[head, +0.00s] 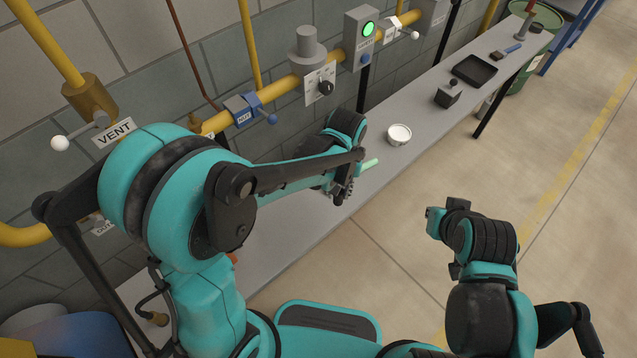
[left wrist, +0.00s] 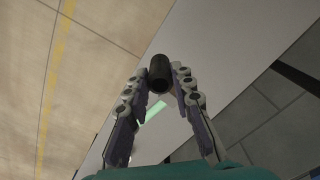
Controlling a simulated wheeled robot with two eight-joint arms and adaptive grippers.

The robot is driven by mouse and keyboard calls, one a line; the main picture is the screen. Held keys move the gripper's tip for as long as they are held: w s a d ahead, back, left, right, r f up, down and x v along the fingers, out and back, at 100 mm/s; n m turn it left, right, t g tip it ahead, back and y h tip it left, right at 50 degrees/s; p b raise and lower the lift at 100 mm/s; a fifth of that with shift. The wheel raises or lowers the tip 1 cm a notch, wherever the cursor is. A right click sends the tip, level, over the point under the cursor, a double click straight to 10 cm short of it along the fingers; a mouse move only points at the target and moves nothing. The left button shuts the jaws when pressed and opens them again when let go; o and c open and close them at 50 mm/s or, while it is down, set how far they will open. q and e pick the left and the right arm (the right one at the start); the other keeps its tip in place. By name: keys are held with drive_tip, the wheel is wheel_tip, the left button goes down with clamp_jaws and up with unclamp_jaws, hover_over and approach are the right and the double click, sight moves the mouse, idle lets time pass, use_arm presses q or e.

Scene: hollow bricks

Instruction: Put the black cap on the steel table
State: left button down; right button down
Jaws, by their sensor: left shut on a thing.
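The black cap (left wrist: 160,73) shows in the left wrist view as a short dark cylinder between the two fingertips. My left gripper (left wrist: 159,80) is shut on it. In the head view my left gripper (head: 342,186) is over the near part of the long grey steel table (head: 290,235), and the cap is hidden behind the fingers and wrist. The table's pale top also fills the middle of the left wrist view (left wrist: 215,45). The cap appears above the table near its front edge; its height cannot be told. My right arm is at the lower right, its fingers not discernible.
A pale green stick (head: 370,164) lies by the left gripper. A white round tin (head: 398,135), a dark block with a knob (head: 449,95) and a black tray (head: 474,70) stand farther along the table. Yellow pipework (head: 290,84) runs along the wall behind.

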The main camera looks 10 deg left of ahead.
use_arm(q)
drive_tip(key=a+f+b, duration=0.1)
drive_tip(key=a+f, duration=0.2)
drive_tip(key=w+a+f+b, duration=0.1)
drive_tip(key=a+f+b, duration=0.1)
drive_tip(key=a+f, duration=0.1)
drive_tip(key=a+f+b, duration=0.1)
drive_tip(key=a+f, duration=0.3)
drive_tip(key=shift+w+f, duration=0.1)
drive_tip(key=shift+w, duration=0.05)
drive_tip(key=shift+f+b, duration=0.1)
drive_tip(key=shift+b, duration=0.3)
drive_tip(key=c, duration=1.3)
unclamp_jaws()
